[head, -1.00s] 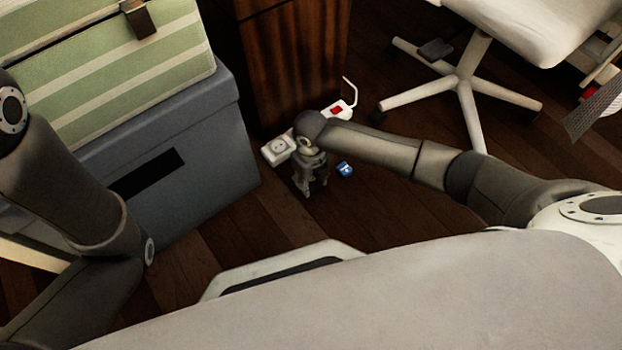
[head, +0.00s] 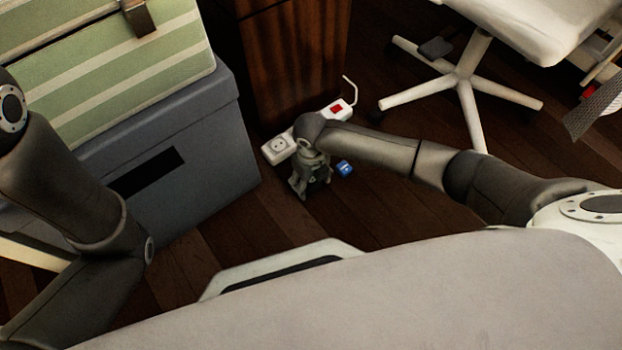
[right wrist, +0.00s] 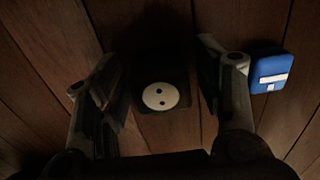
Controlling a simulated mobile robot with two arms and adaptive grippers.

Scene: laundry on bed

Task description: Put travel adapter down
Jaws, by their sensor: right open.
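The travel adapter (right wrist: 160,88), a black block with a round white two-hole face, is on the wooden floor in the right wrist view. My right gripper (right wrist: 160,62) is open, with one finger on each side of it. Dark gaps show between the fingers and the adapter. In the head view my right gripper (head: 312,190) points down at the floor, and the adapter is mostly hidden by it. My left arm shows at the left, but its gripper is out of view.
A small blue block (head: 344,168) lies just right of my right gripper; it also shows in the right wrist view (right wrist: 268,73). A white power strip (head: 279,147) with a red switch lies behind. A grey box (head: 215,150), a wooden cabinet (head: 290,60) and a chair base (head: 464,84) stand around.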

